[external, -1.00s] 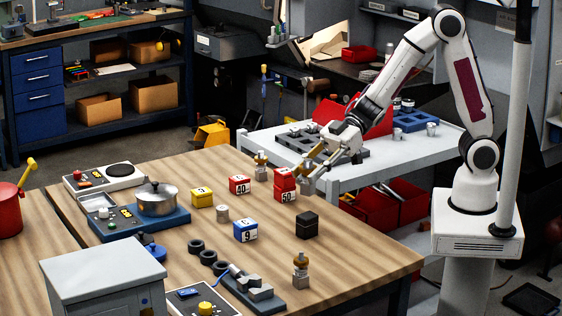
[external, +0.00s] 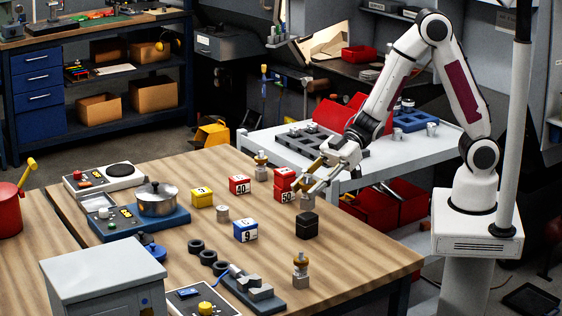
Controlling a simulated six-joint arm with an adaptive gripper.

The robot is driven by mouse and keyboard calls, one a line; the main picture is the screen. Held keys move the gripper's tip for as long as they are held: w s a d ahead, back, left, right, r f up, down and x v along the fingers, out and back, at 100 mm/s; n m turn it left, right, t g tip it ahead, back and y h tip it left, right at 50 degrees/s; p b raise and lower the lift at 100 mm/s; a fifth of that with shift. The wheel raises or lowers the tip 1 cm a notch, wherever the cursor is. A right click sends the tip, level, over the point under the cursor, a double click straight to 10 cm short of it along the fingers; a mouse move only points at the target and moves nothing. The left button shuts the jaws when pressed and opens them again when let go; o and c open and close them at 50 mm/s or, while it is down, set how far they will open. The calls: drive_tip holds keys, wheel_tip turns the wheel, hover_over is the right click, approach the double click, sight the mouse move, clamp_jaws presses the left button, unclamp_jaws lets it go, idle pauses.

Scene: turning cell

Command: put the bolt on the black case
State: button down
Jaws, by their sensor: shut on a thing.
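The black case (external: 307,225) stands on the wooden table near its right side. My gripper (external: 310,188) is above it, with its fingers pointing down and to the left. It is shut on a small tan-grey piece (external: 307,202), which I take to be the bolt. The piece hangs over the top of the black case. At this size I cannot tell whether it touches the case. The fingers hide its upper part.
A blue case (external: 246,230), a yellow case (external: 202,197) and a metal cylinder (external: 222,213) stand further left. A brass-topped piece (external: 300,270) stands nearer the front. Table around the black case is clear.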

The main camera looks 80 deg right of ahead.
drive_tip(key=shift+f, duration=0.7)
drive_tip(key=c, duration=1.5)
unclamp_jaws()
drive_tip(key=shift+f, duration=0.15)
drive_tip(key=shift+d+r, duration=0.2)
drive_tip(key=shift+r, duration=0.05)
drive_tip(key=v, duration=1.1)
drive_tip(key=shift+s+d, duration=0.2)
drive_tip(key=shift+d, duration=0.05)
drive_tip(key=shift+r, duration=0.1)
